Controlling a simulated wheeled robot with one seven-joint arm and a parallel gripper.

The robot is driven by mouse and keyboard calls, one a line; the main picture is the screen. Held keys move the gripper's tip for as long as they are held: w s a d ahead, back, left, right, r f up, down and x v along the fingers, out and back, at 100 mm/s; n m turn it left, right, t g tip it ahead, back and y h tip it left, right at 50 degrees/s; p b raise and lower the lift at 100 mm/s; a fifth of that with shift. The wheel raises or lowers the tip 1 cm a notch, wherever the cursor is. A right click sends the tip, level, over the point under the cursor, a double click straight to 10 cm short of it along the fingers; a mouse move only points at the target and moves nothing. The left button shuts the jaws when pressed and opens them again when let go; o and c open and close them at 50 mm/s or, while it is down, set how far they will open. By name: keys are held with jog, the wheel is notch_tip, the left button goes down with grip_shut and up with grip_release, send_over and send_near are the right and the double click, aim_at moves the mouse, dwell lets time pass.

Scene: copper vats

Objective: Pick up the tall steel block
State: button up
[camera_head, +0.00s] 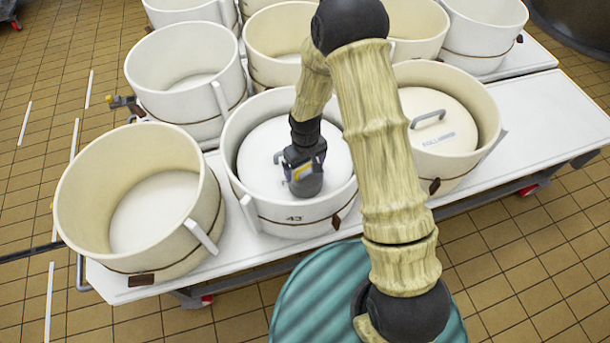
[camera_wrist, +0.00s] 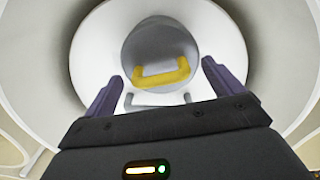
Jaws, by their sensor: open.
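The steel block (camera_wrist: 160,45) looks like a grey round-topped weight with a yellow handle (camera_wrist: 162,74). It stands on the white inner lid (camera_wrist: 90,55) of a vat in the wrist view. In the head view the grey block (camera_head: 309,187) shows just below my gripper (camera_head: 302,158), inside the vat marked 43 (camera_head: 290,218). My gripper is open, with its two purple-grey fingers apart in the wrist view (camera_wrist: 163,70). The yellow handle lies between the fingertips in that picture. Contact cannot be told. The block's lower part is hidden.
A grey lid handle (camera_wrist: 158,99) lies close to the block. The vat's wall surrounds my gripper. An empty vat (camera_head: 90,200) stands at left and a lidded vat (camera_head: 455,165) at right, on a white table (camera_head: 560,110). More vats stand behind.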

jog(key=shift+f, duration=0.55)
jog(key=shift+c, duration=0.2)
jog(key=shift+w+r, duration=0.1)
grip_shut()
notch_tip(320, 180, up, 10)
jog(key=shift+b, duration=0.3)
dwell(0.5)
dwell(0.5)
